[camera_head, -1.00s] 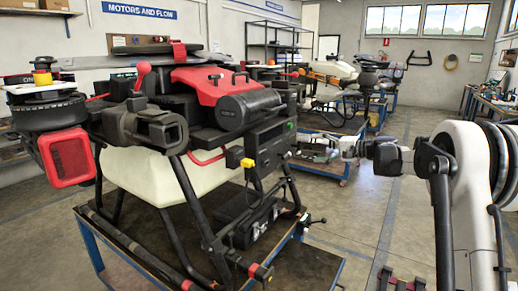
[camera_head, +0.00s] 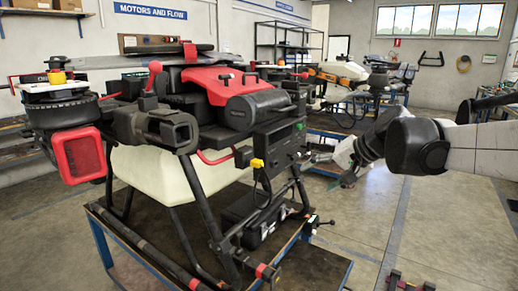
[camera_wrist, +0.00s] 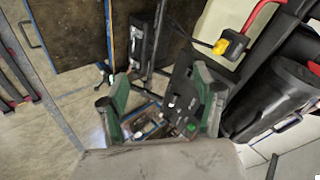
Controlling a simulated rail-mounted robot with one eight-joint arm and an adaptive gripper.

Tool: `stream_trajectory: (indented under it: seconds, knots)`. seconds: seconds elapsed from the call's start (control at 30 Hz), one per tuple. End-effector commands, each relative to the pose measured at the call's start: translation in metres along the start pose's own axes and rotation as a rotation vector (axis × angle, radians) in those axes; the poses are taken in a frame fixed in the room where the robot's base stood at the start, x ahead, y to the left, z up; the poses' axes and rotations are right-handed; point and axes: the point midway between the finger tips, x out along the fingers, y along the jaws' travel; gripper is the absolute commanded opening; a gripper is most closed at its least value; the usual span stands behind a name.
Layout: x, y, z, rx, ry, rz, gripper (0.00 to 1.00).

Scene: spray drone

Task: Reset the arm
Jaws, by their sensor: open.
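My arm (camera_head: 470,148) reaches in from the right edge in the head view. My gripper (camera_head: 335,162) is at its left end, just right of the drone, and partly hidden behind the dark wrist joint. In the wrist view my gripper (camera_wrist: 160,82) shows two green-padded fingers spread apart, with nothing held between them. The spray drone (camera_head: 215,110) has a red and black top and a cream tank, and stands on a blue-framed bench (camera_head: 330,270). Its black body parts (camera_wrist: 265,100) fill the right of the wrist view.
A second drone (camera_head: 340,75) stands on a bench farther back. A dark slatted shelf (camera_head: 285,40) is by the back wall. Open concrete floor (camera_head: 440,225) lies below my arm at the right. A red item (camera_head: 405,284) lies at the bottom edge.

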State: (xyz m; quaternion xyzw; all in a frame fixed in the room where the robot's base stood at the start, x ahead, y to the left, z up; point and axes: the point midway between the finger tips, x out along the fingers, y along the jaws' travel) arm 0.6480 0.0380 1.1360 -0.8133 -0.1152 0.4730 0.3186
Motion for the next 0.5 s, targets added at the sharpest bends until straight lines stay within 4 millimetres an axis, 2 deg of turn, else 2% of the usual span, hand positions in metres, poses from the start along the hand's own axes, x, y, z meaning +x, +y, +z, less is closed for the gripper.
stream_trajectory:
  seconds: [0.03,0.1,0.27,0.5]
  knots:
    - [-0.007,0.002,0.018,-0.022,0.002,0.027,0.65]
    - [-0.015,0.007,0.038,-0.051,0.007,0.065,0.65]
    - [-0.033,0.022,0.085,-0.122,0.02,0.153,0.65]
    - [-0.057,0.053,0.152,-0.234,0.043,0.279,0.65]
